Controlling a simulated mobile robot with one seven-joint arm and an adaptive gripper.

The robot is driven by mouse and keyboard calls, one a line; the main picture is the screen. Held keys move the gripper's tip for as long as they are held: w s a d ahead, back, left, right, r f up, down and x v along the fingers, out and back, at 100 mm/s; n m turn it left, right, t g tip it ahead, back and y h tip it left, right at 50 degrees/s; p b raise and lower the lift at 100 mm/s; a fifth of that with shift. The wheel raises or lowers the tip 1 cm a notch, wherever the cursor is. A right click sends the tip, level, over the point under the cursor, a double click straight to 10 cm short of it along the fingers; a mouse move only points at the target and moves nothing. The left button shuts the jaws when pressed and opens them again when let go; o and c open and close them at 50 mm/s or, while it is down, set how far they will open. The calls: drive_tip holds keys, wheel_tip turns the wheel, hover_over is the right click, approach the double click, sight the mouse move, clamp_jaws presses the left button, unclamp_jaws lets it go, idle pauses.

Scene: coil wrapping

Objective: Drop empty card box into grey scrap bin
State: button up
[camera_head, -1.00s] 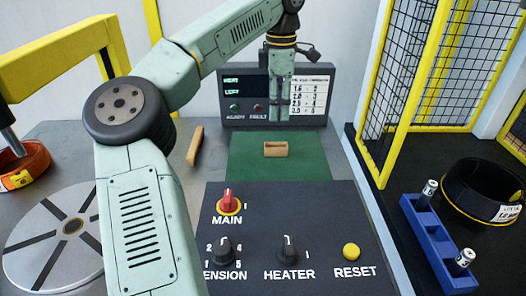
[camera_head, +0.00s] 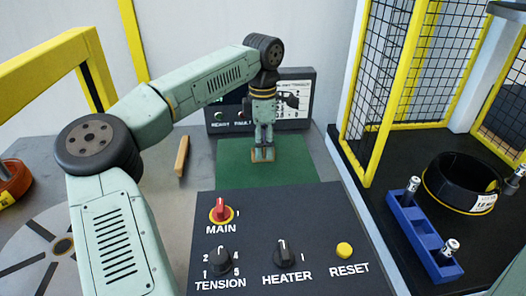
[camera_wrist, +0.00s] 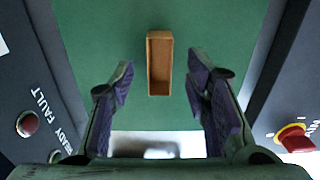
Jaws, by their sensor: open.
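The small tan card box (camera_head: 263,157) lies on the green mat (camera_head: 240,176) in the head view. The wrist view shows the box (camera_wrist: 160,62) with an open, hollow-looking top. My gripper (camera_head: 263,146) points down over the box and partly hides it in the head view. In the wrist view my gripper (camera_wrist: 160,67) is open, its two purple-padded fingers apart, with the box between and beyond their tips. Whether the fingers are level with the box is hard to tell. I cannot make out the grey scrap bin for certain in either view.
The control panel (camera_head: 283,215) stands in front of the mat, and a display box (camera_head: 225,115) behind it. A tan bar (camera_head: 182,156) lies left of the mat. On the right are a yellow-framed mesh guard (camera_head: 395,85), a blue holder (camera_head: 424,236) and a black coil (camera_head: 463,180).

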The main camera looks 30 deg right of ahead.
drive_tip(key=shift+f, duration=0.85)
drive_tip(key=shift+c, duration=0.2)
drive_tip(key=c, duration=0.9)
drive_tip(key=shift+o, duration=0.2)
drive_tip(key=shift+r, duration=0.15)
